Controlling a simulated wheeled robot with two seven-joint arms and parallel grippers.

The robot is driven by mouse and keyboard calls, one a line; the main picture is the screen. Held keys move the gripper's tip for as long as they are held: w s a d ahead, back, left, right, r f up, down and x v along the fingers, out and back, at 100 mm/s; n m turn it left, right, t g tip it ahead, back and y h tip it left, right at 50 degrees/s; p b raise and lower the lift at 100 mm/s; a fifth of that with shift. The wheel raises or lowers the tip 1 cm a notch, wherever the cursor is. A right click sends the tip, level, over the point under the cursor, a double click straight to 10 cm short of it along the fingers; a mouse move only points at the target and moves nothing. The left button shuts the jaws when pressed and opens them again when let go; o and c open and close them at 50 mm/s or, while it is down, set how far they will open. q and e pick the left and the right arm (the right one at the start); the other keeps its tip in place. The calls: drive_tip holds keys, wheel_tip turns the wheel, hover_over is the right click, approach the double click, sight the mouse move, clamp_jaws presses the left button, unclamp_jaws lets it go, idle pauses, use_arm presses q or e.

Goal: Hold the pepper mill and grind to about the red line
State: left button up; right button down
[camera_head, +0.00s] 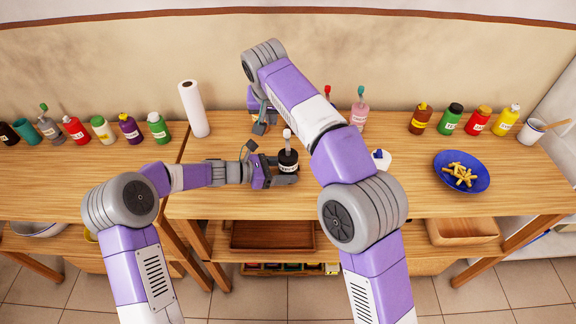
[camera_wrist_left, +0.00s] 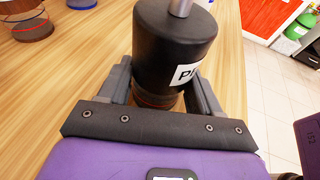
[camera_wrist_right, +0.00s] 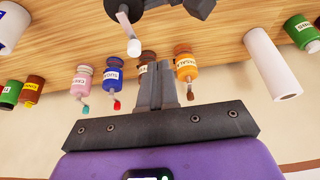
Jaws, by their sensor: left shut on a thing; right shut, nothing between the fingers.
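The pepper mill (camera_head: 288,162) is a dark cylinder with a white label and a pale-tipped shaft, upright on the table. It fills the top of the left wrist view (camera_wrist_left: 175,45); an orange-red ring (camera_wrist_left: 158,98) shows low on it, partly hidden. My left gripper (camera_head: 284,178) is shut around its lower part from the left. In the right wrist view the mill's white-tipped shaft (camera_wrist_right: 134,45) shows beyond my right gripper. My right gripper (camera_wrist_right: 158,88) is shut and empty, behind and left of the mill, apart from it; in the head view it is partly hidden by my arm (camera_head: 259,127).
Several labelled bottles (camera_wrist_right: 185,65) stand at the back near my right gripper. A paper roll (camera_head: 193,108) stands left of them. A blue plate (camera_head: 461,172) with yellow food is right.

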drive_tip(key=shift+f, duration=1.9)
idle(0.5)
drive_tip(key=shift+f, duration=1.85)
drive_tip(key=shift+w+d, duration=0.15)
drive_tip(key=shift+w, duration=0.05)
drive_tip(key=shift+w+d, duration=0.15)
drive_tip(key=shift+w, duration=0.05)
drive_tip(key=shift+w+d, duration=0.15)
drive_tip(key=shift+w+d, duration=0.2)
drive_tip(key=shift+w+d, duration=0.1)
idle(0.3)
